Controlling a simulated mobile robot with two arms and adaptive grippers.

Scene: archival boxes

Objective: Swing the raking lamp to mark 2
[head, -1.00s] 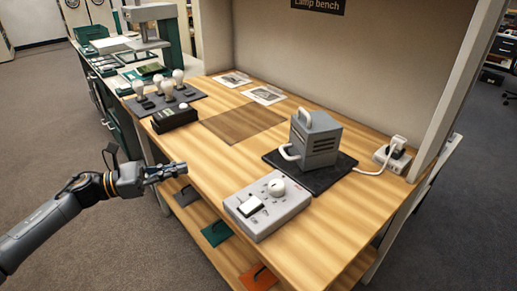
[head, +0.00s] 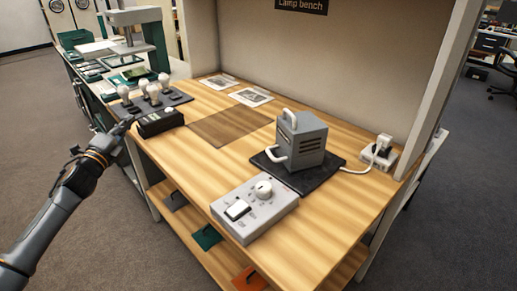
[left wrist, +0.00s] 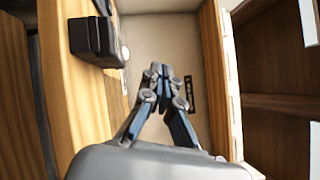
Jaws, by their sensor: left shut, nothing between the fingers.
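I cannot single out a raking lamp or a mark 2 for certain. On the lamp bench (head: 330,185) a grey vented unit (head: 303,140) with handles stands on a black mat (head: 340,163). A light grey control box (head: 254,208) with a round knob and a switch lies at the front edge. My left gripper (head: 128,122) is at the bench's left edge, beside a black box (head: 160,123); in the left wrist view its fingers (left wrist: 158,70) are together and empty. The black box (left wrist: 92,40) shows there at upper left. My right gripper is in neither view.
Several bulbs stand in a dark rack (head: 175,98) behind the black box. A brown mat (head: 228,127), printed sheets (head: 250,97) and a socket block (head: 384,154) with the unit's white cable are on the bench. Open shelving is below.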

